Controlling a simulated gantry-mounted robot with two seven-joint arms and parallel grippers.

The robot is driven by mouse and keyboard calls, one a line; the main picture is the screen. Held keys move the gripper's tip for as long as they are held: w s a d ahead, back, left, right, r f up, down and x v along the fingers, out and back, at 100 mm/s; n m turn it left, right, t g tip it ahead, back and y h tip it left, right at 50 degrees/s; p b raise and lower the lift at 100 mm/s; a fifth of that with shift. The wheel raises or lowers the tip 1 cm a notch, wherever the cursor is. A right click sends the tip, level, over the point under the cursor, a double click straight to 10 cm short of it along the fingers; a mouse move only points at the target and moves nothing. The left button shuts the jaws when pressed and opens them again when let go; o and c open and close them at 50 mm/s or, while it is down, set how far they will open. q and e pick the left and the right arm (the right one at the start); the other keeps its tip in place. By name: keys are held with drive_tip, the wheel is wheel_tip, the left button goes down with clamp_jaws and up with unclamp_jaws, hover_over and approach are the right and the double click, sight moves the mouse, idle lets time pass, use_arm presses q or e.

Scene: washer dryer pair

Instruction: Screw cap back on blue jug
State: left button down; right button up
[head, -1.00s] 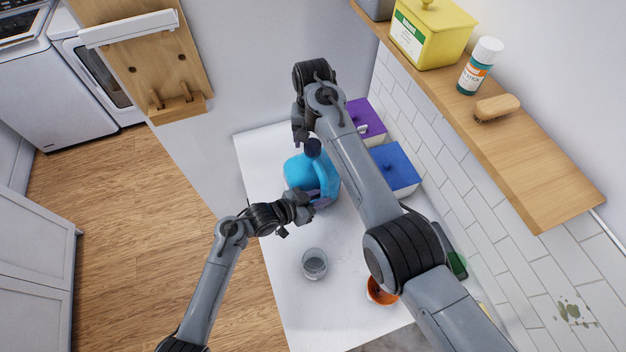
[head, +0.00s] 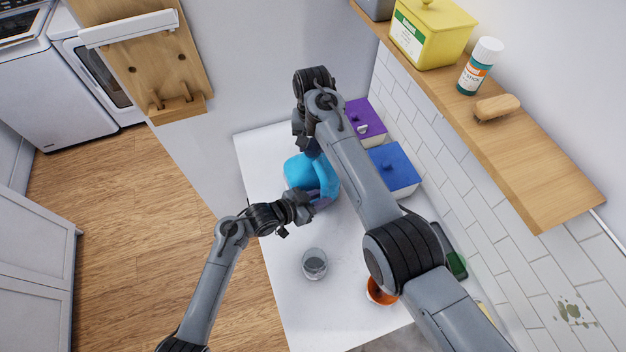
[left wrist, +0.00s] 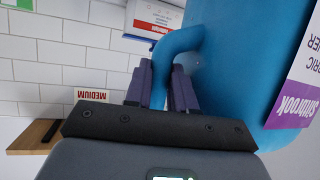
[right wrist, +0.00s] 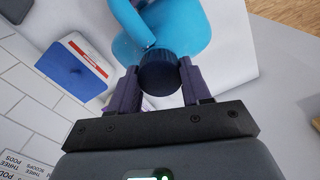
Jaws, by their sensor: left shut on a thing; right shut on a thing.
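The blue jug (head: 299,171) stands on the white countertop, with a purple and white label showing in the left wrist view (left wrist: 292,100). My left gripper (left wrist: 162,78) is shut on the jug's blue handle (left wrist: 180,45). My right gripper (right wrist: 158,78) is shut on the dark navy cap (right wrist: 158,72), with a finger on each side. The cap is at the jug's spout end (right wrist: 145,42) and appears to meet it; how far it is seated I cannot tell. In the head view my right gripper mostly hides the cap.
A purple box (head: 366,120) and a blue box (head: 394,168) stand by the tiled wall. A clear glass (head: 314,264) and an orange bowl (head: 381,291) are nearer the front. A wooden shelf (head: 545,185) overhangs at the right. Free counter lies around the glass.

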drive_tip(key=o, duration=1.3)
drive_tip(key=shift+c, duration=0.2)
drive_tip(key=shift+r, duration=0.1)
wheel_tip(320, 180, up, 12)
use_arm(q)
drive_tip(key=c, duration=0.9)
unclamp_jaws()
drive_tip(key=shift+o, duration=0.2)
drive_tip(key=v, duration=1)
drive_tip(key=shift+s+a, duration=0.25)
drive_tip(key=shift+a, duration=0.1)
use_arm(e)
drive_tip(key=shift+f, duration=0.2)
